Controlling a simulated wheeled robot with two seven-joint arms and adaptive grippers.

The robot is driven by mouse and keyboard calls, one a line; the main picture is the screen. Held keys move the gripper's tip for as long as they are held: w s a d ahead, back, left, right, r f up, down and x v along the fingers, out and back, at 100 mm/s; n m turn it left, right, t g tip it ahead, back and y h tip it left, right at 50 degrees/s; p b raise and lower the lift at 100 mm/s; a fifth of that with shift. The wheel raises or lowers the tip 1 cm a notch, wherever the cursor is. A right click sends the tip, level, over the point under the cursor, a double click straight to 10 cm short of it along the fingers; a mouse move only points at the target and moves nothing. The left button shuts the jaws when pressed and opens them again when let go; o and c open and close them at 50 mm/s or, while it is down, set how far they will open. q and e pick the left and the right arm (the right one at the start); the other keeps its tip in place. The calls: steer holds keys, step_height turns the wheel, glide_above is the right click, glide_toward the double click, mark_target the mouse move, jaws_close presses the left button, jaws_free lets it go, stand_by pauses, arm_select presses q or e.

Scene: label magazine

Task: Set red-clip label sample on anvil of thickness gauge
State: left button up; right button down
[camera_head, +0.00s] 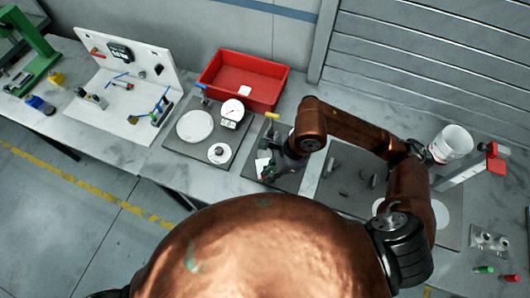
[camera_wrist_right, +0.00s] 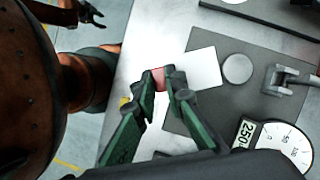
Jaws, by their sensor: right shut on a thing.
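My right gripper (camera_wrist_right: 165,92), with green fingers, is shut on the red clip (camera_wrist_right: 159,78) of the label sample. The white label (camera_wrist_right: 203,68) sticks out from the clip over the grey plate, its far edge just short of a pale round disc (camera_wrist_right: 238,68), apparently the anvil. A grey bracket (camera_wrist_right: 285,80) stands beyond the disc. A dial (camera_wrist_right: 285,142) with a 250 readout is at lower right. My left gripper (camera_wrist_right: 92,14) looks open and empty.
A second plate (camera_head: 180,151) to the left carries a large white disc (camera_head: 195,126) and a dial instrument (camera_head: 232,112). A red bin (camera_head: 270,83) stands behind. A white bucket (camera_head: 452,143) is at right. The front bench strip at left is bare.

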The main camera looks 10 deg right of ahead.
mark_target(259, 163)
steer(key=s+a+r+m+t+h, duration=0.1)
steer(key=s+a+r+m+t, duration=0.15)
steer(key=m, duration=0.35)
steer(key=shift+g, duration=0.25)
steer(key=w+f, duration=0.1)
steer(key=w, duration=0.1)
steer(key=w+d+f+p, duration=0.1)
steer(key=w, duration=0.2)
steer(key=w+d+f+p, duration=0.1)
steer(key=w, duration=0.2)
steer(key=shift+w+f, duration=0.1)
steer(key=w+f, duration=0.2)
steer(key=w+d+f+p, duration=0.1)
steer(key=w+f, duration=0.1)
steer(key=f, duration=0.1)
steer(key=shift+w, duration=0.15)
steer(key=shift+w+d+f, duration=0.1)
steer(key=shift+w+f, duration=0.15)
steer(key=shift+f, duration=0.2)
step_height(259, 163, down, 3)
steer(key=shift+w+r+p, duration=0.1)
steer(key=shift+w+p, duration=0.05)
steer(key=shift+p, duration=0.4)
steer(key=shift+f, duration=0.3)
steer(key=shift+f, duration=0.1)
